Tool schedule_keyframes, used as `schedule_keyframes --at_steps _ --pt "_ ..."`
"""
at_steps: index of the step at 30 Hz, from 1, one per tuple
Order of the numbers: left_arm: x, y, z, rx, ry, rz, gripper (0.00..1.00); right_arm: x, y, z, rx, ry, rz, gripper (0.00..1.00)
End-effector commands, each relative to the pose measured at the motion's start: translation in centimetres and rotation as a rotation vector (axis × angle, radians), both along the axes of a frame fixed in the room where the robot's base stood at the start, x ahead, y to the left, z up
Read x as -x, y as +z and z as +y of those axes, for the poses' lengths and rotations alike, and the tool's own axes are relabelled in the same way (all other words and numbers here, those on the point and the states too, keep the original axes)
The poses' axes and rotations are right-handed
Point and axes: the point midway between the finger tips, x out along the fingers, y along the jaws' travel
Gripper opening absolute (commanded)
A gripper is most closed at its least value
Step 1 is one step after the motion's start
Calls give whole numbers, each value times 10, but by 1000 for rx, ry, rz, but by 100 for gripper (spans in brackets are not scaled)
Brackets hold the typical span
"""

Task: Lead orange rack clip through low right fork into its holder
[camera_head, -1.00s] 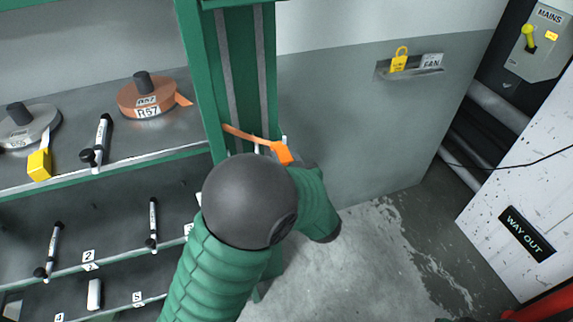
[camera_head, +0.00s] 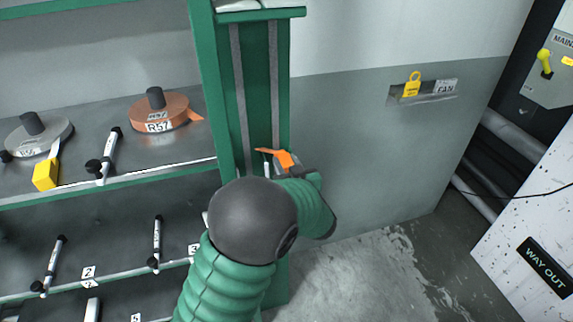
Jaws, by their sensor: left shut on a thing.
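The orange rack clip (camera_head: 284,158) is in my left gripper (camera_head: 291,168), in front of the green upright post (camera_head: 262,95). A short piece of orange webbing (camera_head: 264,150) runs left from the clip across the post. The orange roll marked R57 (camera_head: 160,112) lies on the top shelf with a short tail at its right. A small pale upright piece (camera_head: 267,168) shows just left of the clip; I cannot tell whether it is the low right fork. My dark arm joint hides the lower post. The holder cannot be made out. My right gripper is out of view.
A grey roll (camera_head: 40,135) with a yellow clip (camera_head: 46,175) sits left on the shelf. Black-and-white pegs (camera_head: 107,157) stand along the shelves. The floor beyond is clear.

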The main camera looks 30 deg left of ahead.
Motion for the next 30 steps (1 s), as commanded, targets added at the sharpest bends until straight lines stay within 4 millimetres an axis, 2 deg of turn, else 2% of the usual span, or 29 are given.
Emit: schedule_keyframes --at_steps 1,15,30 --pt "0 -11 0 0 0 0 0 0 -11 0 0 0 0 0" --pt "0 -62 0 0 0 0 0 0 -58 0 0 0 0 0" --pt "2 -115 2 -1 1 1 0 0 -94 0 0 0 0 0"
